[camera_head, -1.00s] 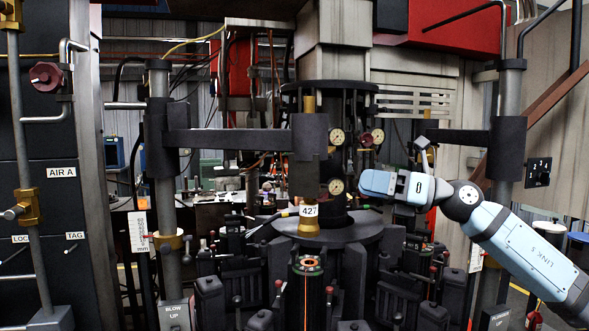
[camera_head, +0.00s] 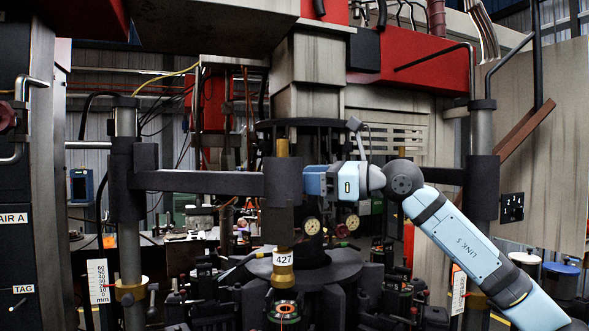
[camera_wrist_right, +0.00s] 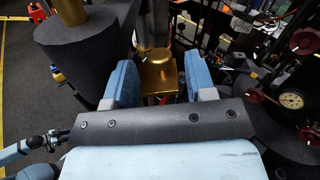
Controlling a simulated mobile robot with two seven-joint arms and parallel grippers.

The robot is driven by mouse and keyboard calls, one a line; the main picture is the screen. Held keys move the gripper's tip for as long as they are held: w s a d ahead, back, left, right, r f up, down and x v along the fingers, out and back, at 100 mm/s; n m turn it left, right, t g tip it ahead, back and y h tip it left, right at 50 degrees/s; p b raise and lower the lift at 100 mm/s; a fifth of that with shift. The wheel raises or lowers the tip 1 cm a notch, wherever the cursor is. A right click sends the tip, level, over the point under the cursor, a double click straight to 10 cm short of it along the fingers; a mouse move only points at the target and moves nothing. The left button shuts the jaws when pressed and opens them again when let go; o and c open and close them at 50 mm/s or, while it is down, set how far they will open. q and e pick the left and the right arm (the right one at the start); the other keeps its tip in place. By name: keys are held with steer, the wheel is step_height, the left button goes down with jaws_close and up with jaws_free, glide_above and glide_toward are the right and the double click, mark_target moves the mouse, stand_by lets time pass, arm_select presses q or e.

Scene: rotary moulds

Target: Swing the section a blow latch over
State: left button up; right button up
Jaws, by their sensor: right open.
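My right gripper (camera_head: 312,181) comes in from the right in the head view, level with a dark cylindrical hub (camera_head: 283,182) on the end of the left crossarm (camera_head: 212,182). Its fingers overlap the hub's right edge in the picture; contact cannot be told. In the right wrist view the gripper (camera_wrist_right: 160,86) is open. I cannot tell for sure which part is the section A blow latch.
A brass collar (camera_head: 131,292) sits on the left post (camera_head: 128,240). A brass piece labelled 427 (camera_head: 283,259) hangs below the hub. Pressure gauges (camera_head: 312,226) stand close behind my right gripper. In the wrist view a large dark cylinder (camera_wrist_right: 88,38) lies just left of the fingers.

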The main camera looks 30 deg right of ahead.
mark_target(292, 190)
steer(key=shift+x, duration=1.1)
steer(key=shift+w+a, duration=0.3)
steer(key=c, duration=0.9)
